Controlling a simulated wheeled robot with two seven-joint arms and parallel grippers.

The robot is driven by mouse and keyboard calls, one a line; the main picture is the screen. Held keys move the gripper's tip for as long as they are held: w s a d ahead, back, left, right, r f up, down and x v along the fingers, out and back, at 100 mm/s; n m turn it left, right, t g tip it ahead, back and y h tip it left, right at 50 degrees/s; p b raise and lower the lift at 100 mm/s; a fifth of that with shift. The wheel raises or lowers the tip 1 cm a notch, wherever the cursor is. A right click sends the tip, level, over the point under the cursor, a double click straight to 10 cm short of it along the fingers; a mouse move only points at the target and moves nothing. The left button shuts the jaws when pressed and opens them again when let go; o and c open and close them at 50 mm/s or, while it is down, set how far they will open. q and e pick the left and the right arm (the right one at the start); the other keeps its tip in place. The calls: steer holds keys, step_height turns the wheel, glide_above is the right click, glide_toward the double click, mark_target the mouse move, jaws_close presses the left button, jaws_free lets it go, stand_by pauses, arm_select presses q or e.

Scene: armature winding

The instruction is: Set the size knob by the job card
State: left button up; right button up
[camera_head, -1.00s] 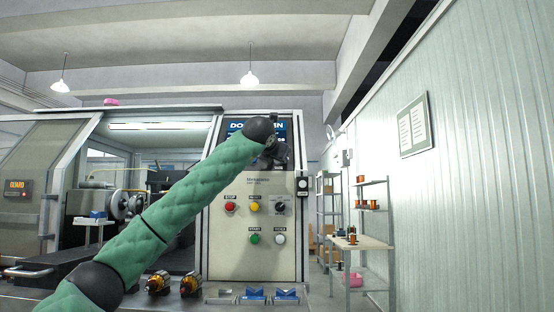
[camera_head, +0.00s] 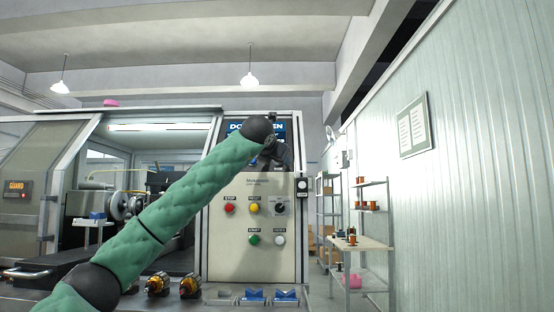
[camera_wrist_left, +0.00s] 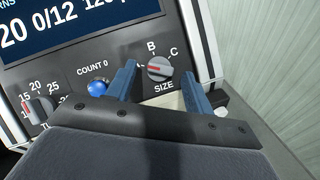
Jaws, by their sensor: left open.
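The grey size knob (camera_wrist_left: 159,69) is on the machine's panel in the left wrist view, above the word SIZE. Letters B and C stand above it. Its red mark points left, and a gripper finger covers the panel there. My left gripper (camera_wrist_left: 160,74) is open, its two blue fingers on either side of the knob; contact cannot be told. In the head view my left gripper (camera_head: 271,155) is a dark shape before the upper panel, and the knob cannot be made out. A framed sheet (camera_head: 413,125) hangs on the right wall, its text unreadable. My right gripper is not in view.
The left wrist view shows a display (camera_wrist_left: 70,25), a blue count button (camera_wrist_left: 97,87) and a numbered dial (camera_wrist_left: 39,109). Below in the head view are a red stop button (camera_head: 229,208) and other controls. Shelves (camera_head: 371,205) stand at right.

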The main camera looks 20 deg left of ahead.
arm_select(q)
steer(key=s+r, duration=0.1)
steer(key=s, duration=0.5)
steer(key=shift+s+d, duration=0.15)
steer(key=shift+s, duration=0.2)
